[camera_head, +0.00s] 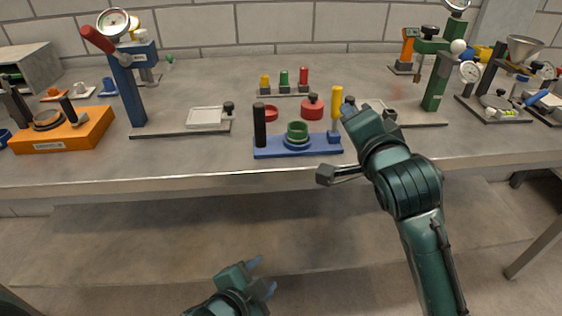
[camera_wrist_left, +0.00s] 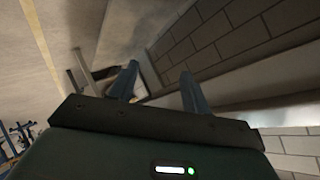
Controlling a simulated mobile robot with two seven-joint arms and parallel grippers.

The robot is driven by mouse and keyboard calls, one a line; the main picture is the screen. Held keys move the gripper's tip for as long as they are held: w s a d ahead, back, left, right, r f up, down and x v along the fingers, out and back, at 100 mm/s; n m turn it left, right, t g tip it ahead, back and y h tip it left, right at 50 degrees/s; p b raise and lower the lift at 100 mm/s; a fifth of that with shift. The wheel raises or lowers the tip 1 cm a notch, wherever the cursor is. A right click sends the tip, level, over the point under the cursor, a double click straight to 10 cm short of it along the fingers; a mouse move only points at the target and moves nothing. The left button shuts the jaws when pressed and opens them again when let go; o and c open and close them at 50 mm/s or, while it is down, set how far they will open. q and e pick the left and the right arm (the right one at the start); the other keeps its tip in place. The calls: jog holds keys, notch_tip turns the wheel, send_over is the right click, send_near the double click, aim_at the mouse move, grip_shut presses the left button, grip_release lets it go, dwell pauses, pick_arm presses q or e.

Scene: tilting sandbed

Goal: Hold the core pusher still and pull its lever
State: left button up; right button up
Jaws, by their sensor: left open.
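The core pusher has a blue base (camera_head: 270,152) near the table's front edge, with a black upright post (camera_head: 259,125) at its left end. A green ring piece (camera_head: 297,130) sits in its middle. Its yellow-handled lever (camera_head: 337,102) stands upright at the right end. My right gripper (camera_head: 350,106) is close beside the lever on its right; its fingers are mostly hidden, and I cannot tell whether they touch it. My left gripper (camera_head: 262,276) is open and empty, low in front of the table. Its two blue-grey fingers stand apart in the left wrist view (camera_wrist_left: 160,87).
Behind the pusher are a red ring (camera_head: 271,113), a red knobbed part (camera_head: 312,108) and a rack of coloured pegs (camera_head: 284,93). A blue press (camera_head: 126,90) and an orange box (camera_head: 62,133) stand left. A green press (camera_head: 437,82) stands right. The table edge lies above my left gripper.

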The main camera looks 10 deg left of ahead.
pick_arm(q)
jog(key=w+r+m+t+y, duration=0.1)
jog(key=w+r+m+y, duration=0.1)
jog(key=w+r+m, duration=0.1)
jog(key=w+d+r+m+t+y, duration=0.1)
jog(key=w+r+m+y, duration=0.2)
jog(key=r+m, duration=0.3)
jog(key=w+r+m+t+y, duration=0.1)
jog(key=w+r+m+y, duration=0.1)
jog(key=w+r+m, duration=0.2)
jog(key=shift+w+d+r+m, duration=0.1)
jog(key=shift+d+r+m, duration=0.15)
jog(key=shift+m, duration=0.5)
jog(key=shift+w+d+r+m, duration=0.15)
jog(key=shift+r+m, duration=0.2)
jog(key=shift+m, duration=0.4)
jog(key=m+t+y, duration=0.2)
jog(key=m+y, duration=0.1)
jog(key=y, duration=0.1)
send_near(261, 133)
jog(key=s, duration=0.1)
jog(key=x, duration=1.2)
jog(key=shift+w+d, duration=0.15)
jog(key=shift+w, duration=0.1)
grip_shut()
